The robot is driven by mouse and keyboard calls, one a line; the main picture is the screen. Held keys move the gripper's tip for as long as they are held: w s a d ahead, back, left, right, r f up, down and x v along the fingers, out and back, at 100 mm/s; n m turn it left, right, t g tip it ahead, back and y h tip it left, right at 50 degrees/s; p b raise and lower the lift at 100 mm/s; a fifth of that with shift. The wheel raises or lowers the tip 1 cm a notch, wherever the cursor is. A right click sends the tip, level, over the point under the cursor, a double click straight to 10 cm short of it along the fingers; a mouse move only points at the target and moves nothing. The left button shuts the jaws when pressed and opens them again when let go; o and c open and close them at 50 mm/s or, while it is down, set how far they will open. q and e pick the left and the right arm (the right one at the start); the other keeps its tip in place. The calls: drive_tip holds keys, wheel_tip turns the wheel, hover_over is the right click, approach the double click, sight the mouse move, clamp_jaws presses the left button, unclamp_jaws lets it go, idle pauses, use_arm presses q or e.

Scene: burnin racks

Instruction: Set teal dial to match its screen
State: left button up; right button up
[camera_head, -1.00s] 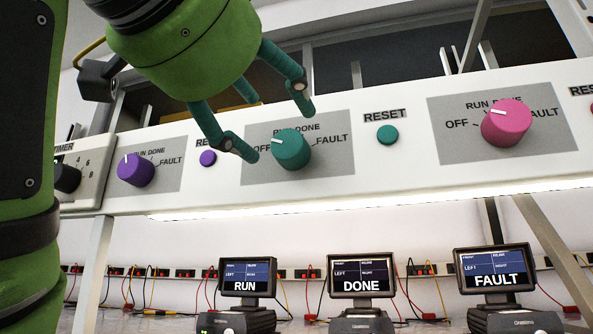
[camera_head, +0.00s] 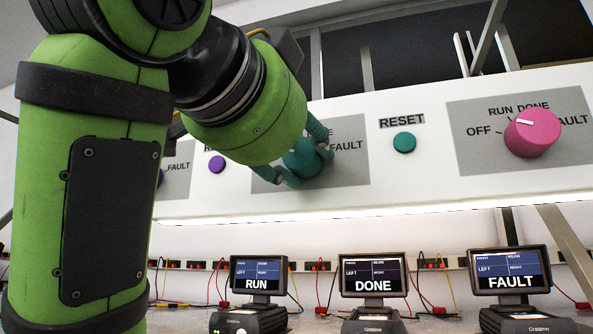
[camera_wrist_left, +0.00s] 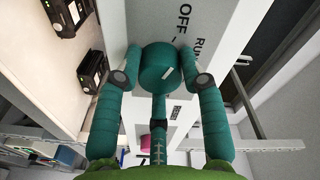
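The teal dial (camera_head: 303,160) is on the white panel, mostly covered by my left gripper (camera_head: 303,168) in the head view. In the left wrist view the teal dial (camera_wrist_left: 157,66) sits between the fingertips of my left gripper (camera_wrist_left: 160,68), which close in on both its sides and appear to touch it. The middle screen (camera_head: 373,274) reads DONE, the left screen (camera_head: 257,273) RUN and the right screen (camera_head: 509,270) FAULT. My right gripper is out of view.
A teal button (camera_head: 404,142) under RESET is right of the dial. A pink dial (camera_head: 532,132) is farther right and a purple button (camera_head: 217,164) is to the left. The panel's lit lower edge runs above the screens.

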use_arm(q)
drive_tip(key=shift+r, duration=0.1)
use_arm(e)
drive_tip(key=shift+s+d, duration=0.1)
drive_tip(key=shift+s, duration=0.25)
use_arm(q)
drive_tip(key=shift+m, duration=0.4)
drive_tip(key=shift+r+m, duration=0.1)
drive_tip(key=shift+m, duration=0.8)
drive_tip(key=m, duration=0.2)
drive_tip(key=shift+m, duration=0.3)
drive_tip(key=m, duration=0.2)
drive_tip(key=shift+m, duration=0.3)
drive_tip(key=m+y+p, duration=0.1)
drive_tip(key=m+p, duration=0.1)
drive_tip(key=m, duration=0.3)
drive_tip(key=m+p, duration=0.2)
drive_tip(key=m, duration=0.1)
drive_tip(key=shift+d, duration=0.1)
drive_tip(key=shift+f+m, duration=0.25)
drive_tip(key=shift+m, duration=0.35)
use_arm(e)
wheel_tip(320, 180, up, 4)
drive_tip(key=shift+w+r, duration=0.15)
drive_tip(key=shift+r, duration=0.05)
use_arm(q)
drive_tip(key=shift+f+y, duration=0.1)
drive_tip(key=shift+y, duration=0.2)
